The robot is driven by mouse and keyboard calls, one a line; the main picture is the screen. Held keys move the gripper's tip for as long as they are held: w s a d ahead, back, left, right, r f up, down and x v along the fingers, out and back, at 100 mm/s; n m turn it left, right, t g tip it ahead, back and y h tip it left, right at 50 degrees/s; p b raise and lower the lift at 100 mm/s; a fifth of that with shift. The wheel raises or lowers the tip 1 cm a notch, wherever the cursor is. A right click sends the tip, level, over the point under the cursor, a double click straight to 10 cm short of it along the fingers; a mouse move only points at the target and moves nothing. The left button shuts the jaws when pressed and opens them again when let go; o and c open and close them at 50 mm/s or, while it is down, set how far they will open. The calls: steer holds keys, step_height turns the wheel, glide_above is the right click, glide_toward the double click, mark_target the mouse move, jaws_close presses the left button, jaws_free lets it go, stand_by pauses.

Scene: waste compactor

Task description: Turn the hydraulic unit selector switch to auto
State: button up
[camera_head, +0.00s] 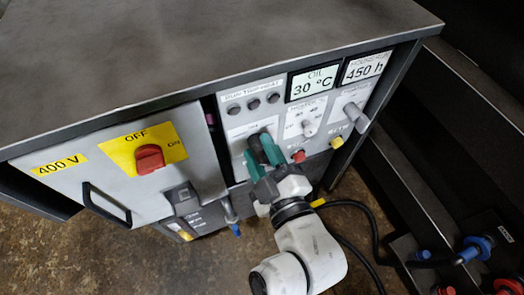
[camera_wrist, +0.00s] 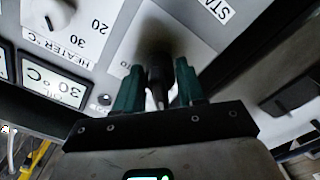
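The switch (camera_head: 257,149) is a black knob on the light control panel of the hydraulic unit, left of the heater dial. My gripper (camera_head: 262,157) is at it, with green fingers reaching the panel front. In the wrist view, the dark knob (camera_wrist: 158,72) stands between the two fingers (camera_wrist: 159,90), with a narrow gap visible on the right side. The fingers are apart, one on each side of the knob. The labels around the knob are hidden or too blurred to read, so its setting cannot be told.
The heater dial (camera_head: 309,129), a grey knob (camera_head: 355,117), red (camera_head: 298,156) and yellow (camera_head: 337,142) buttons and an oil display (camera_head: 313,84) lie to the right. A red 400 V switch (camera_head: 149,158) and a black handle (camera_head: 106,205) are on the left. Cables hang at lower right.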

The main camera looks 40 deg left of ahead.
steer(key=shift+c, duration=0.2)
steer(key=c, duration=0.6)
steer(key=shift+c, duration=0.2)
steer(key=shift+m, duration=0.3)
steer(key=m+p, duration=0.1)
steer(key=m, duration=0.3)
steer(key=shift+w+p, duration=0.1)
steer(key=shift+p, duration=0.25)
steer(key=m+p, duration=0.1)
steer(key=m, duration=0.4)
steer(key=shift+p, duration=0.35)
steer(key=m+p, duration=0.2)
steer(key=m, duration=0.2)
steer(key=shift+m+p, duration=0.75)
steer(key=shift+m, duration=1.45)
steer(key=shift+f, duration=0.1)
